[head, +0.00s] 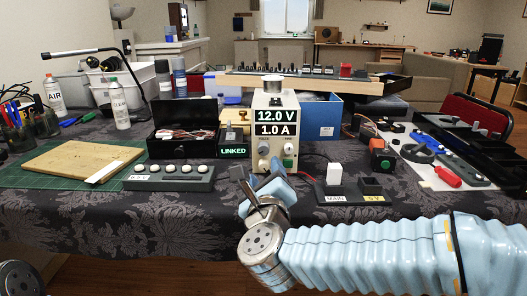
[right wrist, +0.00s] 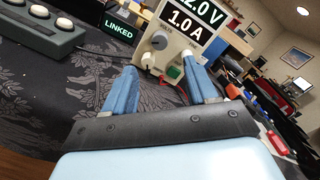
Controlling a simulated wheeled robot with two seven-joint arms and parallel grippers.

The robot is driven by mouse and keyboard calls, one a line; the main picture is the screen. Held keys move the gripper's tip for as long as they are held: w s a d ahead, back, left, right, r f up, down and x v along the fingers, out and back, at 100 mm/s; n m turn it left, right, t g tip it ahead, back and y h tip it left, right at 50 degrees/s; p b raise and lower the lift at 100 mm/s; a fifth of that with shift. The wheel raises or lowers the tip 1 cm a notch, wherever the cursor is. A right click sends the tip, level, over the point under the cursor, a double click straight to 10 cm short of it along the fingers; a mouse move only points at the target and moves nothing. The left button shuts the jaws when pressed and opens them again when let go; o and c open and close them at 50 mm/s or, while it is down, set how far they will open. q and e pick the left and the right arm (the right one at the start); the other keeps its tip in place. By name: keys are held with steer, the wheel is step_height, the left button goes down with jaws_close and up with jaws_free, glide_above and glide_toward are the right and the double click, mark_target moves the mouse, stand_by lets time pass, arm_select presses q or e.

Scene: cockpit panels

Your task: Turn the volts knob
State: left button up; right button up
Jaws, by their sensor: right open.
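The power supply (head: 276,115) stands upright on the table, its display reading 12.0 V and 1.0 A. A grey knob (head: 263,150), at the left of its front panel, appears to be the volts knob; its label is too small to read surely. This knob (right wrist: 159,40) also shows in the right wrist view, beyond my fingertips. A pale knob (head: 288,149) is to its right. My right gripper (head: 258,183) is open and empty, in front of and below the panel. In the right wrist view its blue fingers (right wrist: 159,68) are apart. My left gripper is not visible.
A sign reading LINKED (head: 233,152) and a strip of pale buttons (head: 170,178) stand left of the supply. Bare tablecloth lies in front.

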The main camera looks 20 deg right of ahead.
mark_target(263, 151)
steer(key=p+x, duration=0.1)
steer(key=x, duration=0.9)
steer(key=shift+w, duration=0.35)
steer(key=shift+c, duration=0.5)
steer(key=c, duration=1)
